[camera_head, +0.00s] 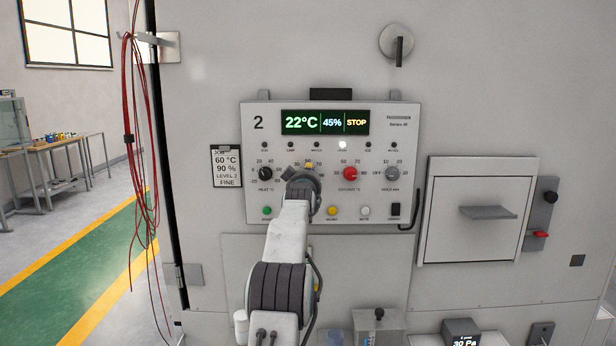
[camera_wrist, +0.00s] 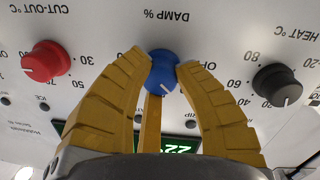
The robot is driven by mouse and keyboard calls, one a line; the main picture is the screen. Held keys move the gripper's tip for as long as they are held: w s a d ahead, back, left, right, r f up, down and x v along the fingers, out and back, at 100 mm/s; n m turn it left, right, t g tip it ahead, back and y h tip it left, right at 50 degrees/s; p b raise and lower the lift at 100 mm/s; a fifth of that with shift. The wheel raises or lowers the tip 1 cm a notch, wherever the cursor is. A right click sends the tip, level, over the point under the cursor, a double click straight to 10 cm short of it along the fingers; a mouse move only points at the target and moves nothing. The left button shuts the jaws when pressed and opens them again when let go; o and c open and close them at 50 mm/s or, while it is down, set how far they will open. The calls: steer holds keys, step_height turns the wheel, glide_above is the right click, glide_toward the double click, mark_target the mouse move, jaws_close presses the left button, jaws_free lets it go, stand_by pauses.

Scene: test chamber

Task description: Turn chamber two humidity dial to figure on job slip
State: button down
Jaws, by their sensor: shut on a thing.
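The panel marked 2 (camera_head: 258,160) has a display (camera_head: 325,122) reading 22°C, 45% and STOP. The job slip (camera_head: 226,166) on the left reads 60 °C, 90 %, LEVEL 2, FINE. The blue dial (camera_wrist: 162,72) is labelled DAMP % in the wrist view, which sees the panel upside down. My gripper (camera_wrist: 164,68) is shut on this dial, with yellow fingers on either side. The dial's white mark points down and slightly right there. The fingers hide most of its scale; part of OFF shows. In the head view my gripper (camera_head: 304,176) covers the dial.
The black HEAT dial (camera_head: 265,173) is left of my gripper and the red CUT-OUT dial (camera_head: 350,173) right of it. A grey dial (camera_head: 391,173) is farther right. Coloured buttons, including a yellow one (camera_head: 332,211), lie below.

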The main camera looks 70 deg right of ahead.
steer(key=shift+w+r, duration=0.1)
steer(key=shift+r, duration=0.05)
steer(key=c, duration=0.9)
jaws_free()
steer(key=shift+a, duration=0.15)
steer(key=shift+f+v, duration=0.1)
steer(key=shift+v, duration=2.8)
steer(key=shift+f+v, duration=0.15)
steer(key=shift+v, duration=2.8)
steer(key=shift+o, duration=0.4)
